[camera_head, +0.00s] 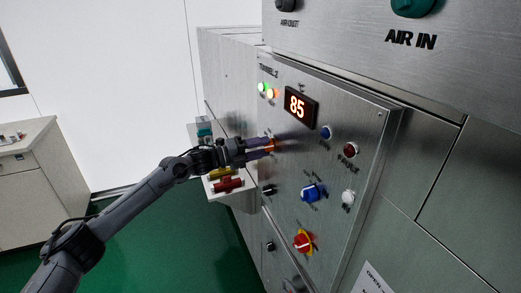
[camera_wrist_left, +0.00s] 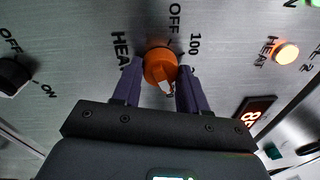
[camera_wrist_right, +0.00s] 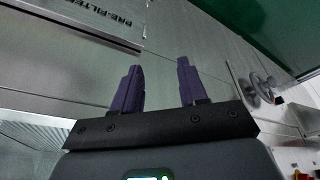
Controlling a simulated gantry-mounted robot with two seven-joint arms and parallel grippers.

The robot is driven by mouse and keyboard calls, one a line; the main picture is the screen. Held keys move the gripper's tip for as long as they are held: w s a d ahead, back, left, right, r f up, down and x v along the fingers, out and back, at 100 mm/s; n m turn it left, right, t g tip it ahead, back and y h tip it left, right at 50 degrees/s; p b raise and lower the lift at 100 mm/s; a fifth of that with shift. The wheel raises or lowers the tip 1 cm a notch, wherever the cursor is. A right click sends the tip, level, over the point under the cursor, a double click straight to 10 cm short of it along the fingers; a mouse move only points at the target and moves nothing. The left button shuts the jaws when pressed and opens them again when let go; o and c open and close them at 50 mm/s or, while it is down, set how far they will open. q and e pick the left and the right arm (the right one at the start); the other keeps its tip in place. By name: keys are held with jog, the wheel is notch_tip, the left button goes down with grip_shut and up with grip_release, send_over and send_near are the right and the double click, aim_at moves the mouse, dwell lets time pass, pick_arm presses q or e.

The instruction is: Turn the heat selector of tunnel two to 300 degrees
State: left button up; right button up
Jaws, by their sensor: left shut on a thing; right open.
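The tunnel two panel (camera_head: 335,135) is a brushed metal face on the right in the head view, with a red display (camera_head: 297,107) reading 85. The orange heat selector (camera_wrist_left: 160,66) is a round knob with a white mark at its lower right in the left wrist view. OFF and 100 show printed around it; other scale marks are hidden. My left gripper (camera_head: 268,147) is shut on this knob, one finger on each side. My right gripper (camera_wrist_right: 157,68) is open and empty, away from the panel; the head view does not show it.
Nearby on the panel are a black switch (camera_head: 269,190), a blue knob (camera_head: 310,193), a red-and-yellow knob (camera_head: 303,242) and several buttons. An orange heat lamp (camera_wrist_left: 286,53) is lit. A shelf with red and yellow items (camera_head: 228,185) lies below my left gripper.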

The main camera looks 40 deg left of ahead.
dwell(0.5)
pick_arm(q)
jog(key=o, duration=1.1)
jog(key=shift+c, duration=0.2)
jog(key=shift+s, duration=0.1)
jog(key=b+v, duration=0.2)
jog(key=v, duration=0.8)
jog(key=shift+s+a, duration=0.25)
